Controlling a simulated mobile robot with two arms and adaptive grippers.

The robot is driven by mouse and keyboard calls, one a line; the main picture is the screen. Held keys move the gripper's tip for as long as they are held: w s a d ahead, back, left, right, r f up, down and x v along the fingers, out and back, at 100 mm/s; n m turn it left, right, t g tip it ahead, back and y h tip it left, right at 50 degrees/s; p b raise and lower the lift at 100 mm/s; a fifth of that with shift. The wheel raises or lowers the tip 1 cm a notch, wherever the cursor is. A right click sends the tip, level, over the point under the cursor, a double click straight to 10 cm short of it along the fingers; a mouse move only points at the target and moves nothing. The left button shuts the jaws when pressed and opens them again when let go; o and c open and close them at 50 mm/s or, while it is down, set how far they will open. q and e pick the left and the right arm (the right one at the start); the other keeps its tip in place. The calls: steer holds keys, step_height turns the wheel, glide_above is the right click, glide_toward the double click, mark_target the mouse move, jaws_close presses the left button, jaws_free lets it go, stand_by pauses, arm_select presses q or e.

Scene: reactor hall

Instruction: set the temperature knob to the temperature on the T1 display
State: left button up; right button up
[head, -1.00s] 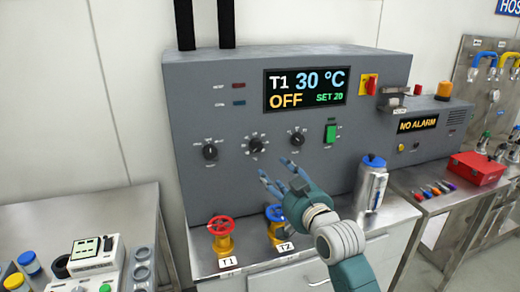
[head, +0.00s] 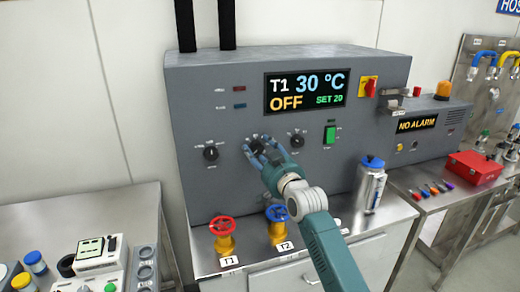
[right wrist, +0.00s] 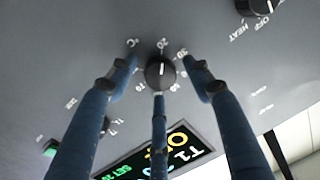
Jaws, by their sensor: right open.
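The grey control box has a T1 display (head: 305,90) that reads T1 30 °C, OFF and SET 20. The black temperature knob (right wrist: 160,72) is the middle one of three; its white line points to the 20 mark in the right wrist view. It is partly hidden by my fingers in the head view (head: 257,144). My right gripper (head: 259,146) is open at the panel, its blue fingers spread around the knob (right wrist: 157,80). Two fingers lie on either side, apart from it; the third overlaps its lower edge, contact unclear. My left gripper is not in view.
Other knobs sit left (head: 211,153) and right (head: 296,141), with a green switch (head: 330,134) beyond. A red valve wheel (head: 222,225) and a blue one (head: 277,212) stand below. A metal flask (head: 370,186) stands at the right of the bench.

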steer(key=shift+w, duration=0.1)
steer(key=shift+c, duration=0.5)
steer(key=c, duration=1.1)
steer(key=shift+o, duration=0.2)
steer(key=shift+m, duration=0.3)
steer(key=m, duration=0.3)
steer(key=shift+r+m, duration=0.1)
steer(key=shift+m, duration=0.2)
steer(key=shift+m+t+p, duration=0.4)
steer(key=shift+m+p, duration=0.15)
steer(key=shift+m, duration=1.85)
